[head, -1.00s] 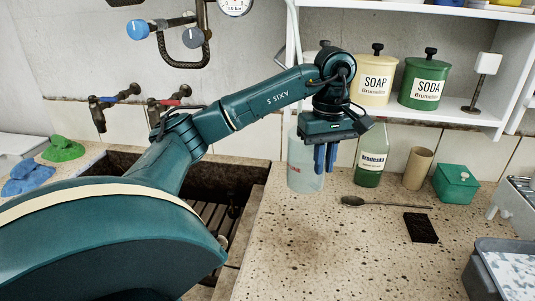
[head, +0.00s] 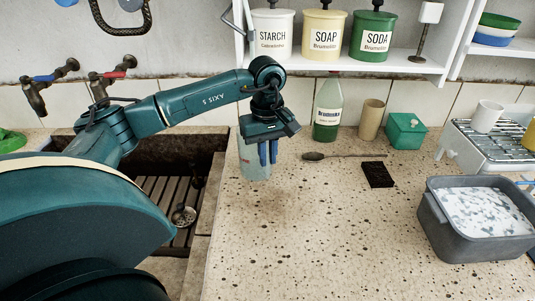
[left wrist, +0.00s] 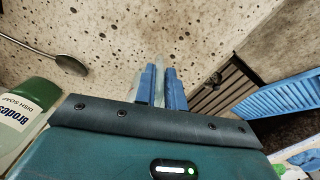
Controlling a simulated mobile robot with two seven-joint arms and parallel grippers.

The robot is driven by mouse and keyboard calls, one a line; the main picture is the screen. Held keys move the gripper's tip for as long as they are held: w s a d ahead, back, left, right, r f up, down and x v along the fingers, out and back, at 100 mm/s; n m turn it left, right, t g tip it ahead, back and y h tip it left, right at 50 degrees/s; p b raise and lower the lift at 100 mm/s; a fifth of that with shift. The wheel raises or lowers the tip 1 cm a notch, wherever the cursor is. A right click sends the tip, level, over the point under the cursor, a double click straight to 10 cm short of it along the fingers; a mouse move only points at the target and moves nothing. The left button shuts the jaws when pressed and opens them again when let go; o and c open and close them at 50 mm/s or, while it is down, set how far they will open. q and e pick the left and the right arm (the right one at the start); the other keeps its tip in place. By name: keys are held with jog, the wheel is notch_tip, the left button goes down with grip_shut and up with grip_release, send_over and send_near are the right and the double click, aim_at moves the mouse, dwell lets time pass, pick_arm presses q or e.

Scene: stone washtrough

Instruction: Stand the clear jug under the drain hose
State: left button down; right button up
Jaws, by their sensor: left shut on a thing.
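The clear jug (head: 254,168), pale and see-through with a trace of red marking, is upright over the stone counter to the right of the trough. My left gripper (head: 267,153) points down at the jug's right side and is shut on it; its blue fingers also show in the left wrist view (left wrist: 159,86). The gripper and wrist cover the jug's upper part. I cannot tell whether its base touches the counter. I cannot make out a drain hose for sure. My right gripper is not in view.
The sunken trough (head: 205,160) with a slatted floor and round drain (head: 183,215) lies left. A green bottle (head: 328,110), cardboard tube (head: 371,120), green box (head: 405,131), spoon (head: 345,156) and dark block (head: 377,174) stand or lie right. A grey basin (head: 440,235) is front right. The front middle counter is clear.

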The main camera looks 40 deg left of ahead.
pick_arm(q)
jog(key=shift+f, duration=0.1)
jog(key=shift+f, duration=0.15)
jog(key=c, duration=1.5)
grip_release()
notch_tip(320, 180, up, 12)
jog(key=shift+a+r, duration=0.1)
jog(key=shift+r, duration=0.1)
